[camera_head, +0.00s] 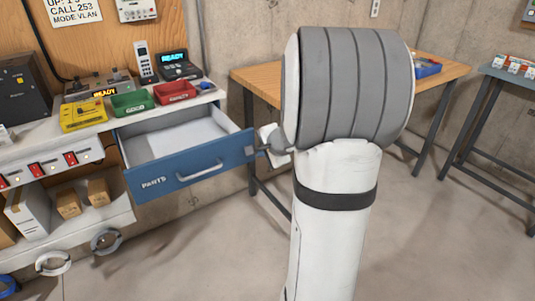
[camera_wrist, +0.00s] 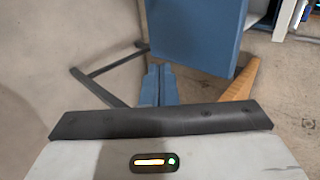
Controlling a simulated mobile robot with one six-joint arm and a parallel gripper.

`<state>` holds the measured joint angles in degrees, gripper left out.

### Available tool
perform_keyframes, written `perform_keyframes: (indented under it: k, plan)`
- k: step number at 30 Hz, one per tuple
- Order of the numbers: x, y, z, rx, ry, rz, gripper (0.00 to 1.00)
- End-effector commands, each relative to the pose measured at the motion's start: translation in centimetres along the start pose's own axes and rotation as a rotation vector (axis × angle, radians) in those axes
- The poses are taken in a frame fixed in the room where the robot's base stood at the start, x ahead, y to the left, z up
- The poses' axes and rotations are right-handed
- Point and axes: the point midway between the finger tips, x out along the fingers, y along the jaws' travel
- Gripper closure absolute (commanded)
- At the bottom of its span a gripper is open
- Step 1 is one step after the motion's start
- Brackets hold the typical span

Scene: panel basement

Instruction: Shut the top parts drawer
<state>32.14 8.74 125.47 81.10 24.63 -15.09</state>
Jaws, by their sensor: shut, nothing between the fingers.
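My gripper (camera_head: 259,150) is at the right end of the drawer front, partly hidden by my arm. In the wrist view my gripper (camera_wrist: 159,68) shows two narrow blue fingers closed together with nothing between them. The blue drawer front (camera_wrist: 195,35) fills the top middle there, just beyond the fingertips. I cannot tell whether they touch it.
Boxes (camera_head: 68,202) sit on the shelf below. A wooden table (camera_head: 258,80) stands behind my arm. The floor in front of the drawer is clear.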

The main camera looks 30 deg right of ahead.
Motion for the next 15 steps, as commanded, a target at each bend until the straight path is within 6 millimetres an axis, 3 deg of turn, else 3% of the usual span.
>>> perform_keyframes:
  k: [6,15]
  plan:
    - [1.4,-1.6,0.0,0.001,-0.001,0.000,1.00]
    - [1.7,-1.8,0.0,0.001,0.000,0.000,1.00]
